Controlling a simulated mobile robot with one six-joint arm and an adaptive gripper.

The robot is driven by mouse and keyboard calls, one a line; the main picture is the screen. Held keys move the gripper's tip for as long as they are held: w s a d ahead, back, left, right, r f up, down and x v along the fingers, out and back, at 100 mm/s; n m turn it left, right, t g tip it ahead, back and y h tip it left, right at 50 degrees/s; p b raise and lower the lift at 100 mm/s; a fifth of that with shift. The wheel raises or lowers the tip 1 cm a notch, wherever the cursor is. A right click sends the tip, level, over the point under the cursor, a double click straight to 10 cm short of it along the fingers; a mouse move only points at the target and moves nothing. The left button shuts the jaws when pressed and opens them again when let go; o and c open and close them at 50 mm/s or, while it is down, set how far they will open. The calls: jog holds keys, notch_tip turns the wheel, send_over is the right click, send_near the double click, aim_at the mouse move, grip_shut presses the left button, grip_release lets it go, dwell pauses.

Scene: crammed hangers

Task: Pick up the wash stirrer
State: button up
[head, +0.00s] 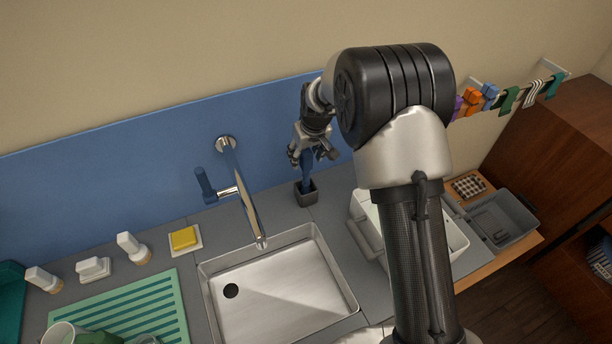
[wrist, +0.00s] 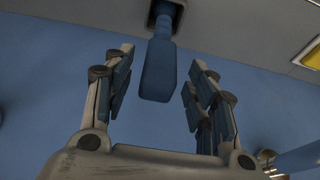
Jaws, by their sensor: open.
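The wash stirrer, as I take it, is a blue tool with a paddle-like end. In the wrist view its blue end (wrist: 158,72) lies between my open fingers, with a gap on both sides. In the head view its blue shaft (head: 306,175) stands upright in a small dark square holder (head: 307,198) on the counter against the blue backsplash. My gripper (head: 313,157) is above the holder, pointing down over the top of the tool. In the wrist view my gripper (wrist: 158,90) is open and not touching it. The tool's lower end is hidden in the holder.
A steel sink (head: 279,289) and its tap (head: 246,200) are to the left of the holder. A white tub (head: 455,236) stands to the right, partly behind my arm. A yellow sponge (head: 184,238) lies left of the tap. Pegs and cloths hang on a wall rail (head: 518,99).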

aim_at(306, 177)
jog(key=x, duration=0.6)
jog(key=shift+d, duration=0.1)
jog(key=shift+c, duration=0.2)
jog(key=c, duration=1.1)
